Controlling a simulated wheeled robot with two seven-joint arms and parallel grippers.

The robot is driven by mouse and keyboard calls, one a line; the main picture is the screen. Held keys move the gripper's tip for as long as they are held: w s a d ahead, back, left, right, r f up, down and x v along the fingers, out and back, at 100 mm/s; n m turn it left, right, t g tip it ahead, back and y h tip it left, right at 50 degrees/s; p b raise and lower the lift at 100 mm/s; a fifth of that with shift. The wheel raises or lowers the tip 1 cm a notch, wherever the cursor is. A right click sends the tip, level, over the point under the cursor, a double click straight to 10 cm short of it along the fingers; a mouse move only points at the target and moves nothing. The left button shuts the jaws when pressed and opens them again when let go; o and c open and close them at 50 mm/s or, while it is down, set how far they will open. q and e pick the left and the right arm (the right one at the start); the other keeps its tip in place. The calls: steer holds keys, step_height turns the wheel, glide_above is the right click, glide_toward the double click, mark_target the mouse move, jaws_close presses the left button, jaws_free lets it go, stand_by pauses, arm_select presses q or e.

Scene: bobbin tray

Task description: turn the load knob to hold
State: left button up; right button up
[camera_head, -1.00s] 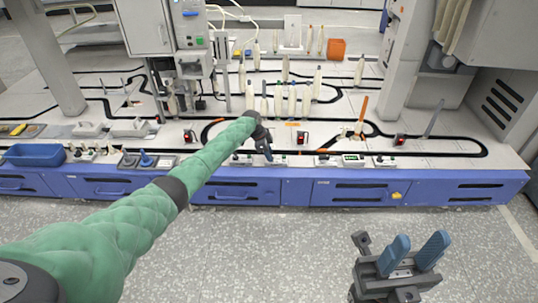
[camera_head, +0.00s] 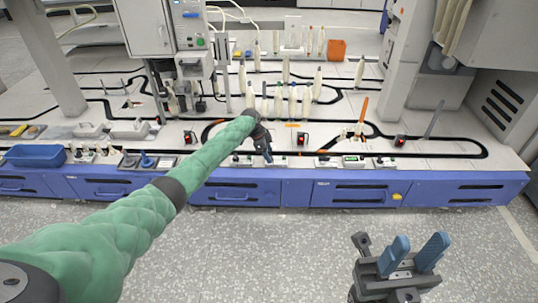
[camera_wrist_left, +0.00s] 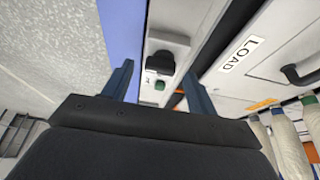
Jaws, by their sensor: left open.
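My left gripper (camera_head: 266,156) is over the front edge of the bench, pointing down at the row of small control plates. In the left wrist view its two blue fingers (camera_wrist_left: 160,88) are open and apart. A black knob (camera_wrist_left: 160,63) on a pale plate shows beyond and between the fingertips, not gripped. A green button (camera_wrist_left: 159,86) is beside it. A white LOAD label (camera_wrist_left: 241,54) lies to the right of the knob. In the head view the gripper partly hides this plate. My right gripper (camera_head: 407,257) is open and empty, in front of the bench.
The blue bench front (camera_head: 235,192) runs below the plates. Several pale bobbins (camera_head: 292,100) stand behind the left gripper. Other control plates (camera_head: 352,160) sit to the right, and a blue bin (camera_head: 35,156) is at the left. The floor in front is free.

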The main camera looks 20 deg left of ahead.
arm_select(q)
steer(key=p+v, duration=0.1)
steer(key=v, duration=0.5)
steer(key=shift+r, duration=0.3)
steer(key=shift+a, duration=0.1)
